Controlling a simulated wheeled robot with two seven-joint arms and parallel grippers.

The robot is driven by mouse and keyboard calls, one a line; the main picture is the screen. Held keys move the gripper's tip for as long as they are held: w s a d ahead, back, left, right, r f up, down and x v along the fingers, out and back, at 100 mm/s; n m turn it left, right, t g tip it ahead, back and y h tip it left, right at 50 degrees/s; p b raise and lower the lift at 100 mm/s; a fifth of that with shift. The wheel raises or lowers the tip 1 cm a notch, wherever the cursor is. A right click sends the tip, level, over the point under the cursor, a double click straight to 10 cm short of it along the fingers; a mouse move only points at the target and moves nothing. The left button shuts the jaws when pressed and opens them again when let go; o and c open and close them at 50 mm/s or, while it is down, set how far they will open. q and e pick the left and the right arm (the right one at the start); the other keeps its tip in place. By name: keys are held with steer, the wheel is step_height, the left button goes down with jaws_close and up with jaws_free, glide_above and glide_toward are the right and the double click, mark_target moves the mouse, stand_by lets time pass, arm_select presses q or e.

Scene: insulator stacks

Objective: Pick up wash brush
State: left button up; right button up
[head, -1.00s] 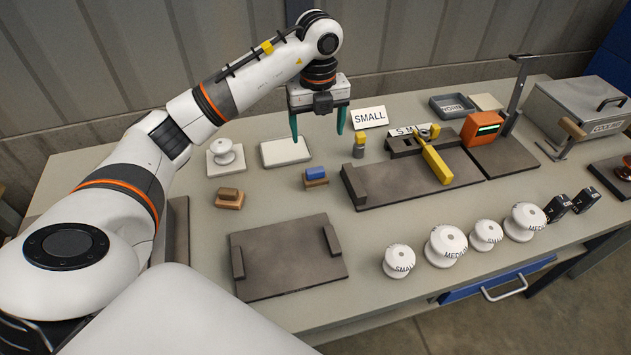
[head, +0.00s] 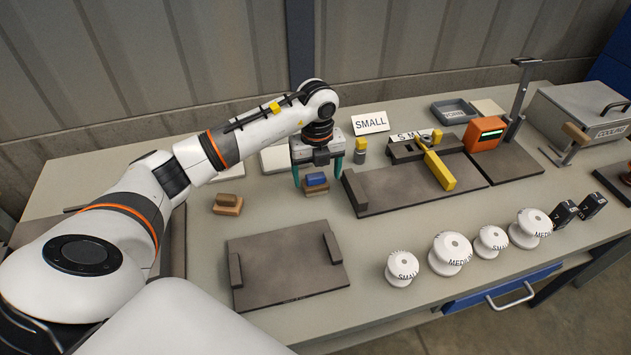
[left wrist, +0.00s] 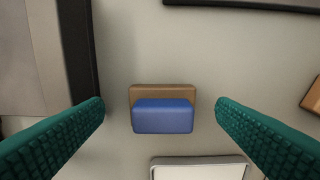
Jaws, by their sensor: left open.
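The wash brush looks to be the small block with a blue top (head: 316,180) on a brown base, lying on the table. It also shows in the left wrist view (left wrist: 163,117), centred between my fingers. My left gripper (head: 328,181) is open and points down, with its green fingers on either side of the blue block in the head view. In the left wrist view the open fingers (left wrist: 160,115) are apart from the block, with bare table on both sides of it. My right gripper does not show.
A brown block (head: 228,204) lies to the left. A dark fixture (head: 405,190) with a yellow handle stands close on the right. A dark plate (head: 285,262) is in front. A white pad (head: 275,159) lies behind. Several white insulators (head: 449,252) stand along the front right.

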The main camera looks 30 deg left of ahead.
mark_target(316, 177)
arm_select(q)
step_height(316, 177, down, 3)
steer(key=shift+s+a+r, duration=0.1)
steer(key=shift+s+r, duration=0.05)
steer(key=shift+r, duration=0.05)
steer(key=shift+f, duration=0.45)
steer(key=c, duration=1.1)
step_height(316, 177, up, 10)
steer(key=shift+r+b, duration=0.1)
steer(key=shift+b, duration=0.45)
steer(key=o, duration=0.5)
steer(key=shift+c, duration=0.2)
steer(key=c, duration=0.3)
